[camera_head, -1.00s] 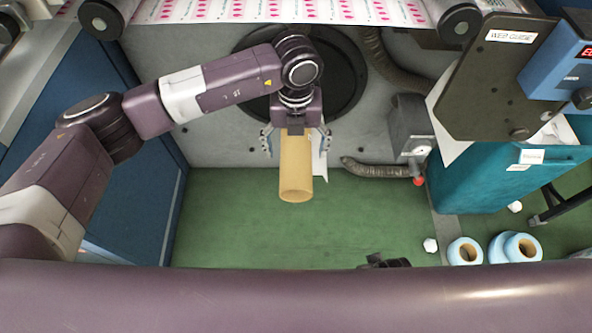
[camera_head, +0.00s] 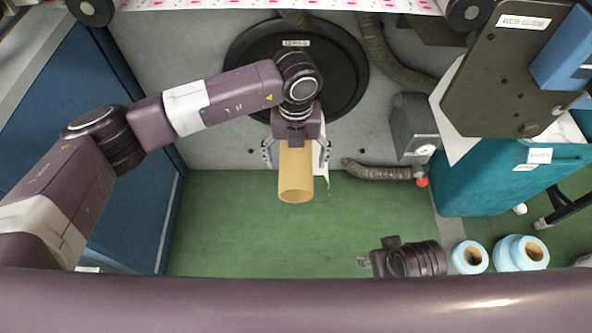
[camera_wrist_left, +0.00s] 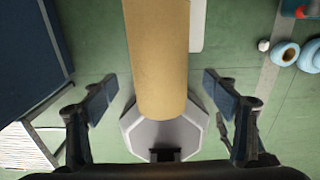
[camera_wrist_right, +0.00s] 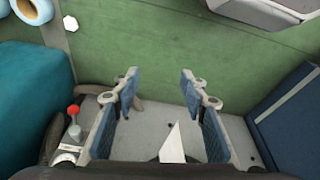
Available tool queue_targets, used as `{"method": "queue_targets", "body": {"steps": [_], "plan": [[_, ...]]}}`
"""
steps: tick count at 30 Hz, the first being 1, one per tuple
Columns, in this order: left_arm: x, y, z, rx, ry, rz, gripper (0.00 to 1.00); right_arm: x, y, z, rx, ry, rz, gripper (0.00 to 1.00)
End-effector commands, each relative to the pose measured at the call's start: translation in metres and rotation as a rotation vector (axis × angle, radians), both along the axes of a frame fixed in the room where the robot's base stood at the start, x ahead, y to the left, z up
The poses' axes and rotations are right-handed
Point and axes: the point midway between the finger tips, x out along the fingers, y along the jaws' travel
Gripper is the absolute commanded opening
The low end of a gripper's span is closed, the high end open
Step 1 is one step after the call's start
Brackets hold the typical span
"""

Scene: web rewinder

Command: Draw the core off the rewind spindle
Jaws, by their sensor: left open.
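The tan cardboard core (camera_head: 296,178) sticks out toward me below my left wrist in the head view, its hollow end facing the camera. My left gripper (camera_head: 296,155) is open, with one finger on each side of the core and gaps visible. In the left wrist view the core (camera_wrist_left: 158,60) runs between the spread fingers (camera_wrist_left: 160,97), in front of a pale grey eight-sided piece (camera_wrist_left: 135,130). The spindle itself is hidden. My right gripper, low in the head view (camera_head: 364,262), is open and empty in the right wrist view (camera_wrist_right: 160,88).
A black round disc (camera_head: 345,75) is on the grey machine wall behind my left wrist. A teal bin (camera_head: 480,180), a hose (camera_head: 375,170) and a red-knobbed gauge unit (camera_head: 415,130) stand right. Blue-wrapped rolls (camera_head: 507,252) lie lower right. The green floor (camera_head: 240,225) is clear.

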Motion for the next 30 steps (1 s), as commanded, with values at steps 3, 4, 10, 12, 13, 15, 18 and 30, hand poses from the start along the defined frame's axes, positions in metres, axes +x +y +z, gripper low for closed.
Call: {"method": "queue_targets", "body": {"steps": [3, 4, 10, 12, 13, 15, 18, 30], "plan": [[0.0, 0.0, -0.008, 0.0, 0.0, 0.0, 0.8, -0.001, -0.001, 0.013, 0.001, -0.01, -0.001, 0.4], [0.0, 0.0, -0.009, 0.0, 0.0, 0.0, 0.8, -0.002, -0.001, 0.017, 0.0, -0.011, -0.001, 0.4], [0.0, 0.0, -0.018, 0.001, 0.0, 0.0, 0.8, -0.006, -0.002, 0.041, 0.001, -0.024, -0.002, 0.4], [0.0, 0.0, -0.021, 0.0, 0.0, 0.0, 0.8, -0.008, -0.002, 0.049, 0.001, -0.027, -0.003, 0.4], [0.0, 0.0, -0.027, 0.001, 0.001, 0.0, 0.8, -0.009, -0.002, 0.046, 0.001, -0.028, -0.003, 0.4], [0.0, 0.0, -0.035, 0.0, 0.001, 0.0, 0.8, -0.011, -0.002, 0.046, 0.001, -0.029, -0.003, 0.4], [0.0, 0.0, -0.042, 0.0, 0.0, 0.0, 0.8, -0.012, -0.003, 0.048, 0.001, -0.032, -0.005, 0.4], [0.0, 0.0, -0.048, 0.0, 0.0, 0.0, 0.8, -0.014, -0.003, 0.051, 0.001, -0.034, -0.004, 0.4]]}}
